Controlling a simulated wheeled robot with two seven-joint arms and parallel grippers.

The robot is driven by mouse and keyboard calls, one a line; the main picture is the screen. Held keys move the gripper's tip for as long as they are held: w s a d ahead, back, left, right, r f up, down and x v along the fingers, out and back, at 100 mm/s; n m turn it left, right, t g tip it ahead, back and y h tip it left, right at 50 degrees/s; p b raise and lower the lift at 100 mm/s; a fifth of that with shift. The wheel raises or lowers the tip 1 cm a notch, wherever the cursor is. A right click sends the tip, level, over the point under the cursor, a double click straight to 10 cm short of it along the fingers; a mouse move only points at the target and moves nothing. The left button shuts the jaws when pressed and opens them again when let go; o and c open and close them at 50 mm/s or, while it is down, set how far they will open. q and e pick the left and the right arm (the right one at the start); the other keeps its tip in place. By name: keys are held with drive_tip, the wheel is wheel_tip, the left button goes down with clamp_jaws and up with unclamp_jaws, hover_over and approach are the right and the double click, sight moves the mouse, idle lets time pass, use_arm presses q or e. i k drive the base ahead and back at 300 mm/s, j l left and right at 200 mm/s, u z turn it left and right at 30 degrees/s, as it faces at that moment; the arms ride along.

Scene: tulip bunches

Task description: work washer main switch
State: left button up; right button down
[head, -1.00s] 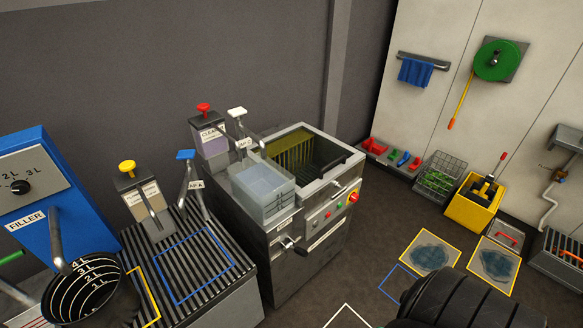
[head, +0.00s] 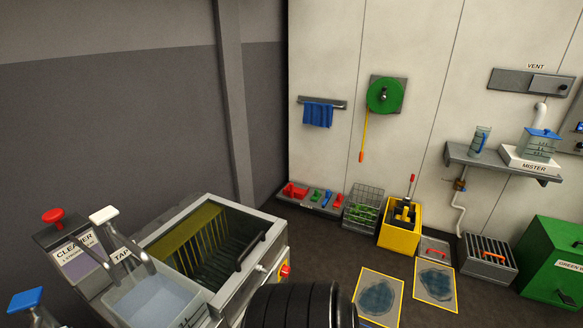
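The washer (head: 272,247) stands at the lower left of the head view, a grey metal machine with an open top and a yellowish slotted inside. A red knob with a yellow surround, perhaps the main switch (head: 285,270), shows on its right front face. The rest of that front panel is cut off or hidden behind a black ribbed part of my own body. Neither of my grippers is in view.
A clear tub (head: 152,300) of liquid sits at the washer's left, by the cleaner dispenser (head: 75,250). A yellow bucket (head: 399,238), wire basket (head: 362,209) and green box (head: 550,262) stand along the wall. Two framed floor mats (head: 379,298) lie ahead.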

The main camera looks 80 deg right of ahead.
sight(286, 270)
drive_tip(key=l+z, duration=0.25)
drive_tip(key=l, duration=0.35)
drive_tip(key=k+l+z, duration=0.2)
drive_tip(key=l, duration=0.4)
drive_tip(key=i+l+z, duration=0.25)
drive_tip(key=l, duration=0.35)
drive_tip(key=l+z, duration=0.2)
drive_tip(key=l, duration=0.4)
drive_tip(key=i+l+z, duration=0.1)
drive_tip(key=l+z, duration=0.15)
drive_tip(key=l, duration=0.35)
drive_tip(key=l+z, duration=1)
drive_tip(key=l, duration=0.15)
drive_tip(key=i+l+z, duration=0.15)
drive_tip(key=l+z, duration=0.35)
